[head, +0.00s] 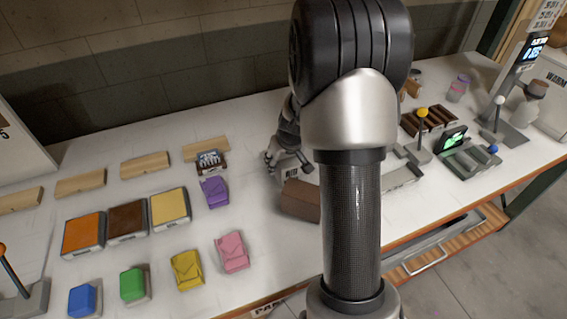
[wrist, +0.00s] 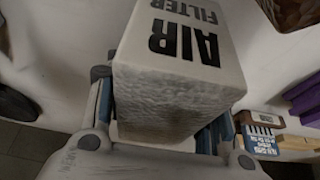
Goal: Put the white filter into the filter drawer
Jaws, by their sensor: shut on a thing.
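The white filter (wrist: 185,75) is a pale block with black "AIR FILTER" lettering and a rough front side. It fills the middle of the wrist view. My gripper (wrist: 165,135) is shut on it, with a finger on each side. In the head view my gripper (head: 272,158) is low over the white table, left of my arm, and the filter is mostly hidden or too small to make out. I cannot make out for certain which part is the filter drawer.
A brown block (head: 301,201) stands close to my gripper. A purple packet (head: 215,192) and a blue-and-white labelled item (head: 209,160) lie left of it. Orange, brown and yellow trays (head: 84,234) are further left. A lever device (head: 468,155) stands at the right.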

